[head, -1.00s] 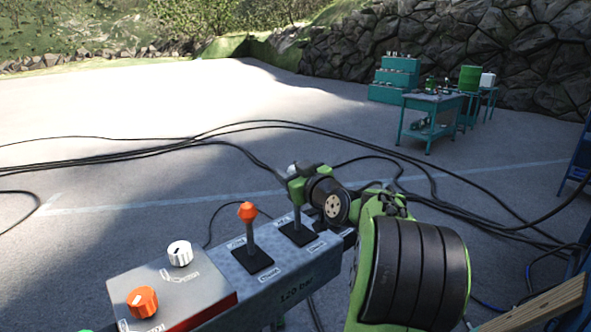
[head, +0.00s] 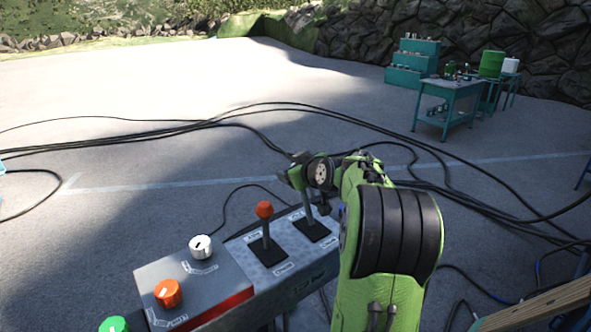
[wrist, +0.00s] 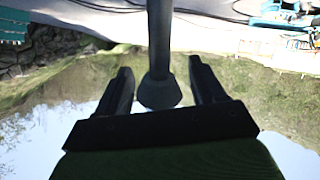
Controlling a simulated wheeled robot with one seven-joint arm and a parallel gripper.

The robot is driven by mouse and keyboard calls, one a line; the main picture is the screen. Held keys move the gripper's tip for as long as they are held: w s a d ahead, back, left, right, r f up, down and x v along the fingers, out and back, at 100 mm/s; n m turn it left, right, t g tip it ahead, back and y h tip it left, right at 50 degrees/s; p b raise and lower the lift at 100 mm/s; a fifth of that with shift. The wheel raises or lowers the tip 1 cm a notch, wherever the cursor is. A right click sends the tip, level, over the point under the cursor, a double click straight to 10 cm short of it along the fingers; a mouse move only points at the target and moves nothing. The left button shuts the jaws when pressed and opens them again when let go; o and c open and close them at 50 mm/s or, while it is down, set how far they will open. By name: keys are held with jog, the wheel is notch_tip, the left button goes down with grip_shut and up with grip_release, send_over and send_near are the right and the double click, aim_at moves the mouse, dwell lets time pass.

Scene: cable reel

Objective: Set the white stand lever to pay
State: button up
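The grey control panel (head: 290,285) is at the lower middle of the head view. Its orange-knobbed lever (head: 265,228) stands clear on the left. The second lever (head: 309,212), on the right, shows only its dark slot plate and lower shaft; my gripper (head: 297,172) hides its top. In the wrist view my gripper (wrist: 160,68) is open, with a finger on each side of that lever's shaft and dark, shadowed knob (wrist: 160,94). Gaps show between knob and fingers. The knob's colour and the slot labels are not readable.
Black cables (head: 250,110) cross the pavement. A teal table (head: 447,100) stands far off at right. A wooden plank (head: 540,308) is at lower right.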

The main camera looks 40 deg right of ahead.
jog(key=shift+s, duration=0.15)
jog(key=b+v, duration=0.2)
jog(key=v, duration=1.3)
jog(key=shift+s+r, duration=0.2)
jog(key=shift+s, duration=0.05)
jog(key=shift+a, duration=0.1)
